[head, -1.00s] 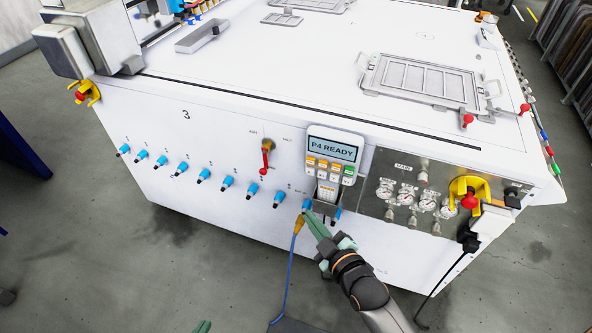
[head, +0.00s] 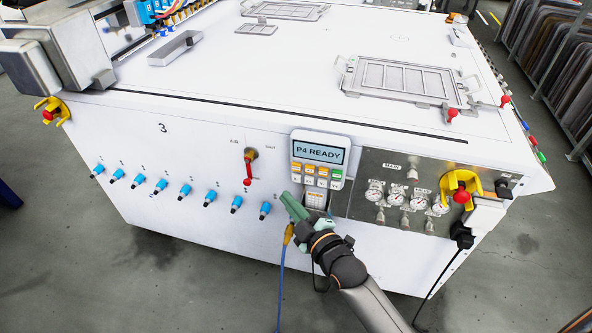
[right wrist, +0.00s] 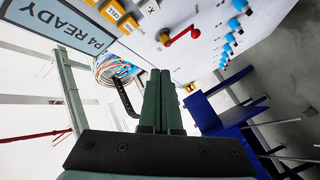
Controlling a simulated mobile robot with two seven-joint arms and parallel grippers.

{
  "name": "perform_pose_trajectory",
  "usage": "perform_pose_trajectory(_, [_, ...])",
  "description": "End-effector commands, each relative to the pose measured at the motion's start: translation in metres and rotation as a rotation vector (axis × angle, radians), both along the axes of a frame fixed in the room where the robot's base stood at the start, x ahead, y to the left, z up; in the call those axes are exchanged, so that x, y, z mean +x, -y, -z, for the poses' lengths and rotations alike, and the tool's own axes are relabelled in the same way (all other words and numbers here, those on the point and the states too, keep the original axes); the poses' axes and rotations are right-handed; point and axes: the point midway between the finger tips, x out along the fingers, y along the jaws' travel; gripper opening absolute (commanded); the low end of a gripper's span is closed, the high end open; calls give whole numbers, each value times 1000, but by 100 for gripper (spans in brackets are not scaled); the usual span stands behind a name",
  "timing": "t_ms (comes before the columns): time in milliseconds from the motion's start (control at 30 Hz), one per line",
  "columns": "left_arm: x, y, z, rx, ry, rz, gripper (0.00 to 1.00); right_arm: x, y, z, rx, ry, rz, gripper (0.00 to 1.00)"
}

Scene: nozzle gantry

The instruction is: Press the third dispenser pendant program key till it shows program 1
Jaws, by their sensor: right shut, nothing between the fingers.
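The pendant (head: 319,158) is a white handheld unit on the front face of the machine marked 3. Its screen (head: 319,153) reads "P4 READY". In the right wrist view the screen (right wrist: 62,22) and orange keys (right wrist: 128,24) show at the upper left. My right gripper (head: 287,198) is shut and empty, its tips just below and left of the pendant's keys, apparently apart from them. My left gripper is out of view.
A red-handled valve (head: 248,170) is left of the pendant, above a row of blue fittings (head: 187,190). A gauge panel (head: 405,190) is to its right. A blue cable (head: 281,280) hangs beside my right gripper.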

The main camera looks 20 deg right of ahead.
Motion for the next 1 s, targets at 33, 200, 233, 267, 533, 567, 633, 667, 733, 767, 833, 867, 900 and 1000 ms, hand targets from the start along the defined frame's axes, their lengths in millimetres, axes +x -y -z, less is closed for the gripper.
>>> perform_pose_trajectory(33, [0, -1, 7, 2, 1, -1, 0, 7, 5, 2, -2, 4, 0, 0])
perform_pose_trajectory(200, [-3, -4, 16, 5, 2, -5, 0, 28, 18, 3, -2, 3, 0, 0])
perform_pose_trajectory(233, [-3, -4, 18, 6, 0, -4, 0, 31, 21, 3, -2, 3, 0, 0])
perform_pose_trajectory(267, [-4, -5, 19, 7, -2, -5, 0, 34, 23, 1, -3, 4, 0, 0])
perform_pose_trajectory(533, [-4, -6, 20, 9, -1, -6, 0, 51, 34, 0, -1, 1, -1, 0])
perform_pose_trajectory(567, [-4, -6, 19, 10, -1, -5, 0, 52, 34, 0, 0, 0, 0, 0])
perform_pose_trajectory(633, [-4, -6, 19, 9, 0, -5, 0, 53, 35, 0, 1, 0, 0, 0])
perform_pose_trajectory(667, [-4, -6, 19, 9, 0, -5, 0, 53, 35, 0, 1, 0, 0, 0])
perform_pose_trajectory(733, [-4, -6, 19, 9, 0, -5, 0, 54, 36, 0, 1, 0, 0, 0])
perform_pose_trajectory(767, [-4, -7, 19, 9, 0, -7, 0, 54, 36, 0, 1, 0, 0, 0])
perform_pose_trajectory(833, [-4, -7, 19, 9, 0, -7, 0, 53, 35, 0, 1, 0, 0, 0])
perform_pose_trajectory(867, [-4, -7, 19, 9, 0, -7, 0, 53, 35, 0, 1, 0, 0, 0])
perform_pose_trajectory(900, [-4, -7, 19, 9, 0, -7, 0, 53, 35, 0, 1, 0, 0, 0])
perform_pose_trajectory(1000, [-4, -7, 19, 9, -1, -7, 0, 53, 35, 0, 1, 0, 0, 0])
